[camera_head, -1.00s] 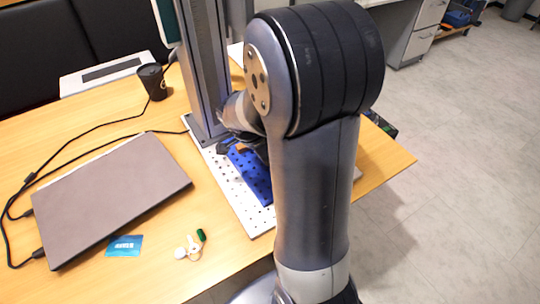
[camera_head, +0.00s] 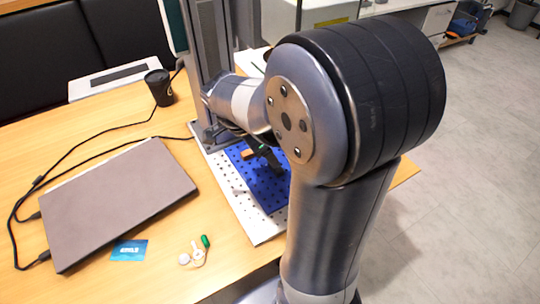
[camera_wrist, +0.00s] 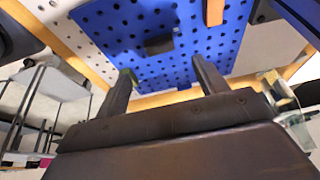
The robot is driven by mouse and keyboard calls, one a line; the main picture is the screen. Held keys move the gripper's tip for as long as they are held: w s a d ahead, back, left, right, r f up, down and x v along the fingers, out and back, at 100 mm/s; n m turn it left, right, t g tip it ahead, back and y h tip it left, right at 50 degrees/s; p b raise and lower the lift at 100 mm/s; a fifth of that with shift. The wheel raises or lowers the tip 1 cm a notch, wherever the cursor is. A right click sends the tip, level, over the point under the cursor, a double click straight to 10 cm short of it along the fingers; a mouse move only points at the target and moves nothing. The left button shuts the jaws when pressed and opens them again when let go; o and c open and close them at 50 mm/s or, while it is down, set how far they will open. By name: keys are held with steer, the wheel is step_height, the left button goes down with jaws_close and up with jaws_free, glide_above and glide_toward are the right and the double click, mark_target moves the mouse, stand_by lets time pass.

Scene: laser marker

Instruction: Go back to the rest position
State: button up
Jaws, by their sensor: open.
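My gripper (camera_wrist: 160,90) is open in the wrist view, with its two dark fingers apart and nothing between them. Beyond the fingertips is the blue perforated plate (camera_wrist: 180,62) of the laser marker, with a small dark block on it and an orange piece (camera_wrist: 214,12) near the top edge. In the head view my arm covers much of the machine. The blue plate (camera_head: 265,196) lies on a white perforated base (camera_head: 238,204), below the grey upright column (camera_head: 212,70). The gripper is partly hidden there behind my arm, over the plate.
A closed laptop (camera_head: 115,200), a blue card (camera_head: 129,250) and small keys with a green tag (camera_head: 197,250) lie on the wooden table (camera_head: 190,285). A black cup (camera_head: 158,87) stands behind. Cables run along the left. Open floor (camera_head: 470,200) is at the right.

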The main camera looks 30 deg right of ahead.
steer(key=shift+v, duration=1.1)
steer(key=b+x, duration=0.1)
steer(key=x, duration=1)
steer(key=shift+r, duration=0.25)
steer(key=shift+f, duration=0.1)
